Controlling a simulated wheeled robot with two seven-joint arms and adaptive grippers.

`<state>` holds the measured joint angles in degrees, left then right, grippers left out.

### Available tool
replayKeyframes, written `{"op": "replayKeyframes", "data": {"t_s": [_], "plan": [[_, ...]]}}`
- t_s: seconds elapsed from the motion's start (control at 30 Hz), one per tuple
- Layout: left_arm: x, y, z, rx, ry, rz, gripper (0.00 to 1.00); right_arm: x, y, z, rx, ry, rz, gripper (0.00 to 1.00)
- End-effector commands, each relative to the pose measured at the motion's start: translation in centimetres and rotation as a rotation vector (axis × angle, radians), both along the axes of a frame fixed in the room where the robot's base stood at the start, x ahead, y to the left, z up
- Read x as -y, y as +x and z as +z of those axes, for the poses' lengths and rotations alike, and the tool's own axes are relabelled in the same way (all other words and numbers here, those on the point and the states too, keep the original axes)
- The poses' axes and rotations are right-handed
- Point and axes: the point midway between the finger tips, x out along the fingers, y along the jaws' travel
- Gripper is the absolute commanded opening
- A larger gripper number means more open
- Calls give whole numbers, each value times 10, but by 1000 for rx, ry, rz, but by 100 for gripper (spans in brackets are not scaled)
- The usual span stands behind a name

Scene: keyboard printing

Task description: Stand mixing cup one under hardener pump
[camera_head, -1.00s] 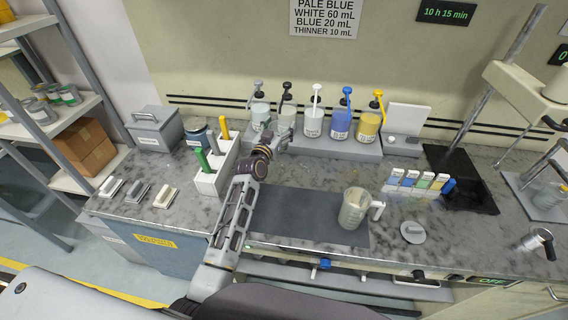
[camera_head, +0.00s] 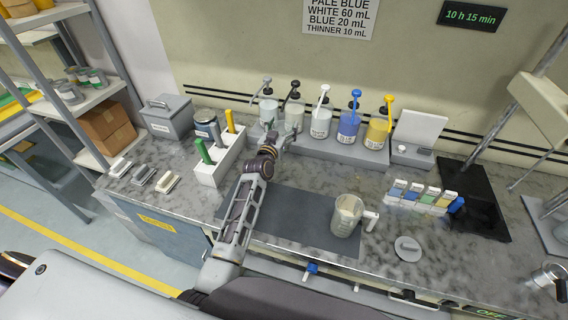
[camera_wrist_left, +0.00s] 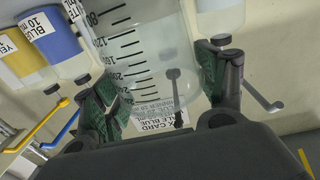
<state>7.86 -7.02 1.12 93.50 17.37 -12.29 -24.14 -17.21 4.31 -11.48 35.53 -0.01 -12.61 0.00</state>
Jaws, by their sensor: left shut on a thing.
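My left gripper (camera_head: 277,139) is in front of the left end of the row of pump bottles. In the left wrist view my gripper (camera_wrist_left: 150,65) is shut on a clear graduated cup (camera_wrist_left: 135,35), one finger on each side of its wall. In the head view the held cup is hard to make out. The leftmost pumps have a grey head (camera_head: 267,82) and a black head (camera_head: 291,88); their labels are unreadable, so I cannot tell which is hardener. Whether the cup touches the surface is unclear.
White, blue and yellow pump bottles (camera_head: 348,126) stand to the right. A handled jug (camera_head: 346,216) stands on the dark mat (camera_head: 290,215). A white holder (camera_head: 212,174) with green and yellow handles stands left of my arm. A round grey lid (camera_head: 408,249) lies at right.

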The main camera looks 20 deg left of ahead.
Motion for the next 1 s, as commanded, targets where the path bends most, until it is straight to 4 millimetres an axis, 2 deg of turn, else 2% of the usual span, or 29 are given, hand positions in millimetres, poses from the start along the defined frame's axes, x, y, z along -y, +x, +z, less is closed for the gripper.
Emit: {"op": "replayKeyframes", "data": {"t_s": [0.4, 1.0], "plan": [[-5, 1, 7, 1, -1, 24, 45, 8, 0, 0, 0, -8, 2, 36], [-5, 1, 6, 1, 0, 27, 45, 3, 0, -3, 0, -3, 1, 36]]}}
